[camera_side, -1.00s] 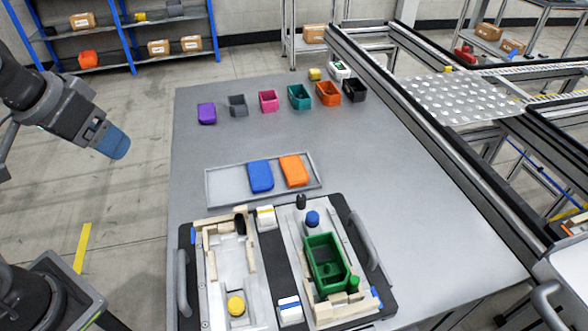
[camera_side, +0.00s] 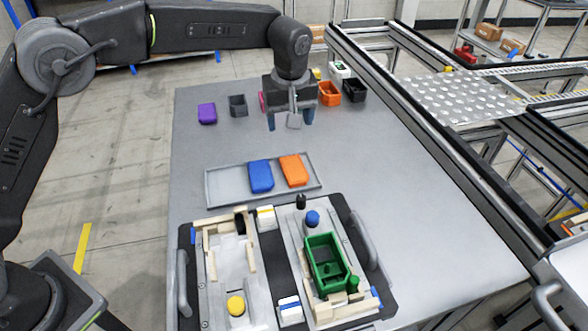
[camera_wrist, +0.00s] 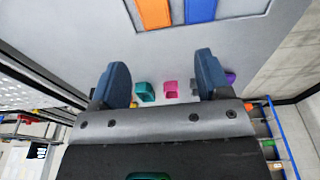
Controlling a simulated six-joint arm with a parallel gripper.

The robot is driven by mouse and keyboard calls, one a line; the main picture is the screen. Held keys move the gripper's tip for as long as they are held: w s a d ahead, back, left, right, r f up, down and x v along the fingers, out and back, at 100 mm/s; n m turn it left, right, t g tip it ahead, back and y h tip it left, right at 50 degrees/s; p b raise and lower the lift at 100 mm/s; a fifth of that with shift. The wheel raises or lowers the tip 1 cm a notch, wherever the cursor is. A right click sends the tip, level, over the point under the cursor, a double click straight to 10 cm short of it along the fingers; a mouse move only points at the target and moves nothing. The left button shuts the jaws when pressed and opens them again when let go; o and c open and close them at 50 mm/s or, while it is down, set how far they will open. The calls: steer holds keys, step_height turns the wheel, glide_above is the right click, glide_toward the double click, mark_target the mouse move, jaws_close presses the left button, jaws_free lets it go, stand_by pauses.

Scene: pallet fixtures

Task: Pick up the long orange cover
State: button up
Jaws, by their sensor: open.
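The long orange cover (camera_side: 293,169) lies flat on the right part of a shallow grey tray (camera_side: 221,187), right of a blue cover (camera_side: 261,176). In the wrist view the orange cover (camera_wrist: 154,13) is at the top, cut by the frame edge, with the blue cover (camera_wrist: 200,9) to its right. My gripper (camera_side: 291,122) is above the table, behind the tray in the side view, pointing down. Its two blue fingers (camera_wrist: 160,75) are apart with nothing between them. It is clear of the orange cover.
A row of small bins stands behind, with an orange bin (camera_side: 329,93), a black bin (camera_side: 355,90), a grey bin (camera_side: 238,105) and a purple piece (camera_side: 207,113). A fixture pallet with a green box (camera_side: 312,245) is in front. A conveyor (camera_side: 450,100) runs at right.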

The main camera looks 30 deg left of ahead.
step_height(320, 180, down, 2)
steer(key=d, duration=0.1)
glide_above(294, 168)
steer(key=f, duration=0.8)
steer(key=shift+s+d, duration=0.1)
steer(key=shift+s, duration=0.15)
steer(key=shift+w+f, duration=0.2)
steer(key=shift+f, duration=2.55)
steer(key=shift+c, duration=0.4)
steer(key=c, duration=0.6)
